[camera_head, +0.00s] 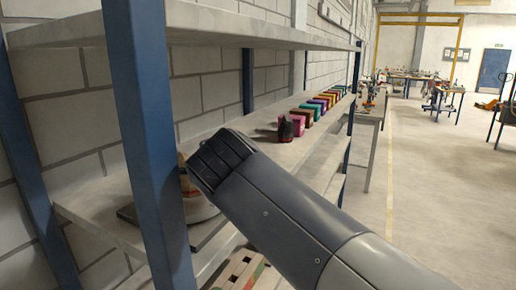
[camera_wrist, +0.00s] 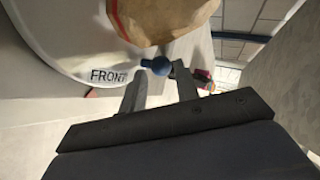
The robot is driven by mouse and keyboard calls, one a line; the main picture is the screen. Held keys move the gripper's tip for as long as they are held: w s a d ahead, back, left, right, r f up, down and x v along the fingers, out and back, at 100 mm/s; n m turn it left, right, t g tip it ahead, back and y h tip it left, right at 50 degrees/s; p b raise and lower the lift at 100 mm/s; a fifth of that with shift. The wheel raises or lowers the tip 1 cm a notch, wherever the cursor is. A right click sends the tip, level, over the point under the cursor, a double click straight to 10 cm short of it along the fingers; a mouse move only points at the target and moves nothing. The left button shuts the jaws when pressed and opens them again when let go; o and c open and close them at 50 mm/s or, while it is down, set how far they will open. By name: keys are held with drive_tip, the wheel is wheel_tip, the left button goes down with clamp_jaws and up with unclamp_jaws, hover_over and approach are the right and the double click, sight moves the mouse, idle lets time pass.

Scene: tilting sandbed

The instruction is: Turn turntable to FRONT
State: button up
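The turntable (camera_wrist: 60,45) is a pale round disc with the black word FRONT (camera_wrist: 108,76) near its rim in the wrist view. A blue round knob (camera_wrist: 158,66) sits at the rim, just right of the word. A brown paper bag (camera_wrist: 165,18) stands on the disc. My gripper (camera_wrist: 158,76) has its two fingers apart, one on each side of the knob; I cannot tell whether they touch it. In the head view the turntable (camera_head: 197,207) is on the shelf, mostly hidden behind a blue post and my arm, which also hides the gripper.
The blue shelf post (camera_head: 150,140) stands close left of my arm. An upper shelf board (camera_head: 200,25) runs above. Several coloured boxes (camera_head: 318,108) stand in a row farther along the shelf (camera_head: 330,150).

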drive_tip(key=shift+r, duration=0.1)
wheel_tip(320, 180, up, 10)
wheel_tip(320, 180, down, 10)
drive_tip(key=shift+r, duration=0.1)
drive_tip(key=p, duration=0.3)
drive_tip(key=shift+w+n+y, duration=0.25)
drive_tip(key=shift+n+y, duration=0.15)
drive_tip(key=shift+p, duration=0.5)
drive_tip(key=shift+w+f+n+y+p, duration=0.2)
drive_tip(key=shift+n+y+p, duration=0.1)
drive_tip(key=shift+p, duration=0.2)
drive_tip(key=shift+r, duration=0.1)
